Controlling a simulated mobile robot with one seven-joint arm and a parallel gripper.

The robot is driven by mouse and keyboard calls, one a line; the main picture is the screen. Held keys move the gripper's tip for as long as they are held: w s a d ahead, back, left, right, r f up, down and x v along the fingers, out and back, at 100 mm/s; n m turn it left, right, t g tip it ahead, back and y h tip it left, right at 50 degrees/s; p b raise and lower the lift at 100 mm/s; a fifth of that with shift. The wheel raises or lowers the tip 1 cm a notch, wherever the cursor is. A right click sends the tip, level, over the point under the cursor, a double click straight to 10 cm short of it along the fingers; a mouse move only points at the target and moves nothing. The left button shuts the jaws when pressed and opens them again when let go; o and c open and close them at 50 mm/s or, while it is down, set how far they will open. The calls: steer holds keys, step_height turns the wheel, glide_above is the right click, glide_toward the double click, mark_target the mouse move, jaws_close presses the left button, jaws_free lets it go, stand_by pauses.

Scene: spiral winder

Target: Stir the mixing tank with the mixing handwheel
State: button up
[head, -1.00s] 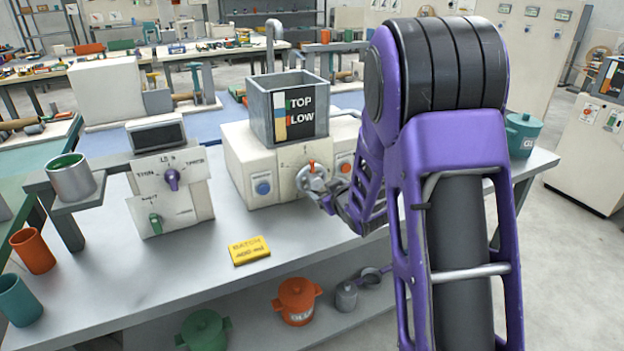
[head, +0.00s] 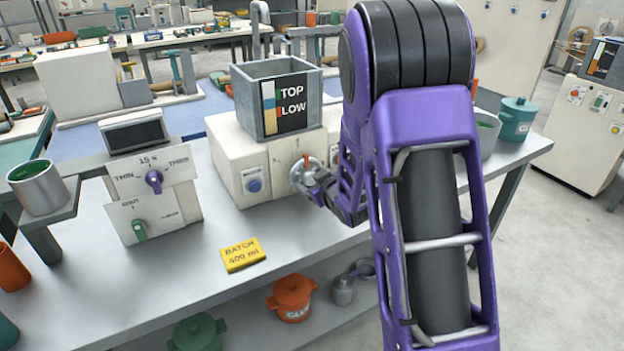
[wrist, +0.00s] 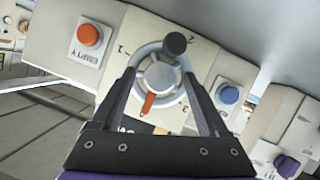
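The mixing tank (head: 246,104) is a grey open box with a TOP/LOW label, standing on a cream machine body on the bench. The mixing handwheel (head: 301,177) is a small grey ring wheel on the front of that body, partly hidden by my gripper (head: 322,184). In the wrist view the handwheel (wrist: 160,77) has a dark knob at its upper right and a red-orange pointer at its hub. My gripper (wrist: 160,80) has its fingers wide apart, one on each side of the wheel. I cannot tell whether they touch the rim.
A blue button (wrist: 229,94) and an orange button (wrist: 90,35) flank the wheel. A dial panel (head: 152,200), a metal cup (head: 38,187) and a yellow batch card (head: 242,254) are to the left. A teal pot (head: 517,122) stands at the right end.

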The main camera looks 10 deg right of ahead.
jaws_close()
steer(key=shift+r, duration=0.1)
stand_by(0.3)
steer(key=m+p, duration=0.1)
steer(key=m+y+p, duration=0.1)
steer(key=m+g+y+p, duration=0.1)
steer(key=p, duration=0.1)
steer(key=shift+w+d+r+m, duration=0.1)
steer(key=shift+d+r+m, duration=0.05)
steer(key=shift+d+m, duration=0.15)
steer(key=m+y+p, duration=0.2)
steer(key=m+p, duration=0.1)
steer(key=p, duration=0.1)
steer(key=shift+d+m+y+p, duration=0.1)
steer(key=shift+m+y+p, duration=0.2)
steer(key=shift+y+p, duration=0.1)
steer(key=m+y+p, duration=0.2)
steer(key=m, duration=0.1)
steer(key=shift+w+f, duration=0.1)
steer(key=shift+f, duration=0.25)
steer(key=shift+f+m+t+y, duration=0.15)
steer(key=shift+m+y, duration=0.25)
steer(key=shift+m, duration=0.6)
steer(key=shift+m+t+y, duration=0.15)
steer(key=shift+m+y, duration=0.25)
steer(key=shift+m, duration=0.6)
